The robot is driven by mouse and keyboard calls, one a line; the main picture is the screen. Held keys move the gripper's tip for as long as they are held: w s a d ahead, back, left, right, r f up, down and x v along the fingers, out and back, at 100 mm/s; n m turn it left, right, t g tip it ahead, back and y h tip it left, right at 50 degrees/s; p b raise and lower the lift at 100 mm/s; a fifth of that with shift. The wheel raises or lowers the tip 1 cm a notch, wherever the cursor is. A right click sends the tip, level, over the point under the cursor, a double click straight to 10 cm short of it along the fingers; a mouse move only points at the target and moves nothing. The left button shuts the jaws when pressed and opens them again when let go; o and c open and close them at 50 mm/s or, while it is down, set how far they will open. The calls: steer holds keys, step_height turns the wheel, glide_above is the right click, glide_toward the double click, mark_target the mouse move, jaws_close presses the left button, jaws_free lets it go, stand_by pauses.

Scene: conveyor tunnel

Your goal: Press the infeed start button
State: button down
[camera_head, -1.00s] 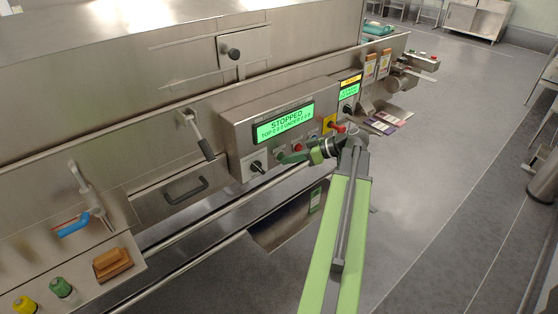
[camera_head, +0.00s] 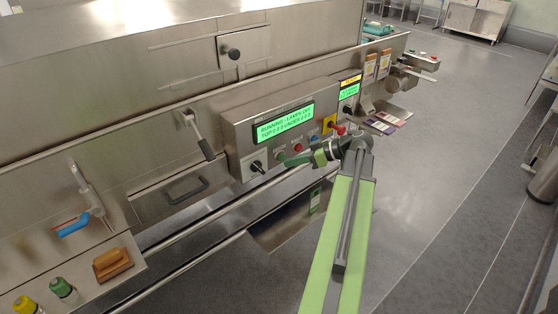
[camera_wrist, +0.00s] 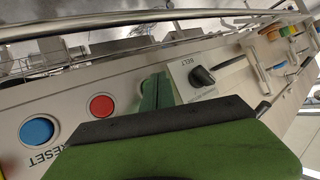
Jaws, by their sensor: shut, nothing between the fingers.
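The steel control panel (camera_head: 240,137) has a green display (camera_head: 284,124) reading "RUNNING - LAMPS OFF", with a TOP and UNDER line below. A green button (camera_head: 281,155) sits low on the panel, between a black knob and a red button. I take it as the infeed start button; its label is unreadable. My gripper (camera_head: 287,162) is shut and empty, with its green fingertips right by that button. I cannot tell whether they touch it. In the wrist view, my green fingers (camera_wrist: 158,92) point at the panel between the red button and the BELT knob, hiding the green button.
The red button (camera_wrist: 102,106) and blue RESET button (camera_wrist: 37,130) lie left of my fingers in the wrist view; the black BELT knob (camera_wrist: 202,76) is right. A red mushroom button (camera_head: 340,129) is near my wrist. Open floor (camera_head: 440,150) lies right.

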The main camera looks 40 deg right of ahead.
steer(key=s, duration=0.5)
steer(key=shift+a, duration=0.2)
stand_by(0.3)
stand_by(0.3)
